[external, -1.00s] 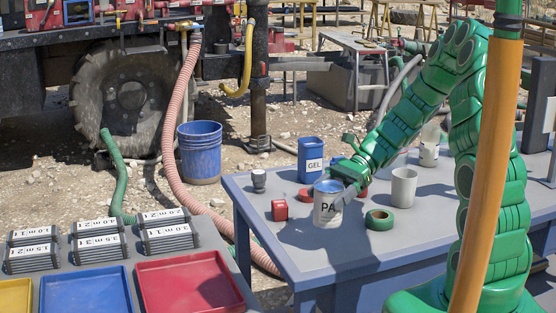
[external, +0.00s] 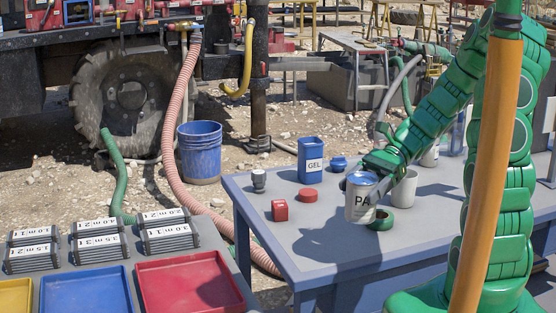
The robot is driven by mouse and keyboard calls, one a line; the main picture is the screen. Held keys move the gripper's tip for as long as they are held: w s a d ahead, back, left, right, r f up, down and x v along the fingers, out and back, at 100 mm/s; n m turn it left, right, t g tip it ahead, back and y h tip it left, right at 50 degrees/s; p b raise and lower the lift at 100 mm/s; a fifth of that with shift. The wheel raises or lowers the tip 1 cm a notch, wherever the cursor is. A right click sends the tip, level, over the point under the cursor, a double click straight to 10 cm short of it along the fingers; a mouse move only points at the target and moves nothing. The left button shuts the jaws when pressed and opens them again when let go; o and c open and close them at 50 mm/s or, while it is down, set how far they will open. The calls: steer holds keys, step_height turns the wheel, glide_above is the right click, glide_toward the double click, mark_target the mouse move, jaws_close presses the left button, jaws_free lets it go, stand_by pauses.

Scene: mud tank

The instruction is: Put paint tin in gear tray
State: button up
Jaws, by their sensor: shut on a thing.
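The paint tin (external: 361,200) is white with a blue top and the letters "PA" on its side. My gripper (external: 372,178) is shut on it near its upper part and holds it roughly upright above the grey table (external: 300,245). The tin partly covers the green tape roll (external: 380,220). Three shallow trays lie at the lower left: a red tray (external: 190,285), a blue tray (external: 85,292) and a yellow tray (external: 14,296). No label shows which is the gear tray.
On the table stand a blue GEL container (external: 311,160), a red block (external: 280,210), a red disc (external: 308,195), a small blue item (external: 338,163), a dark-topped jar (external: 259,180) and a grey cup (external: 404,187). Labelled core boxes (external: 105,245) lie behind the trays.

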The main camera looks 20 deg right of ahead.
steer(key=shift+a, duration=0.1)
steer(key=s+a+n+g+h, duration=0.1)
steer(key=s+a, duration=0.2)
steer(key=a, duration=1.2)
steer(key=s+a+n+g, duration=0.2)
steer(key=s+a, duration=0.1)
steer(key=a, duration=1.1)
steer(key=shift+w+a+f, duration=1.45)
steer(key=shift+a+f, duration=0.5)
steer(key=shift+f, duration=0.1)
steer(key=shift+w+a+f, duration=1.4)
steer(key=shift+a+f, duration=0.5)
steer(key=shift+f, duration=0.1)
steer(key=shift+w+a+f, duration=1.45)
steer(key=shift+a+f, duration=0.5)
steer(key=shift+f, duration=0.1)
steer(key=o, duration=1.4)
steer(key=shift+f, duration=0.1)
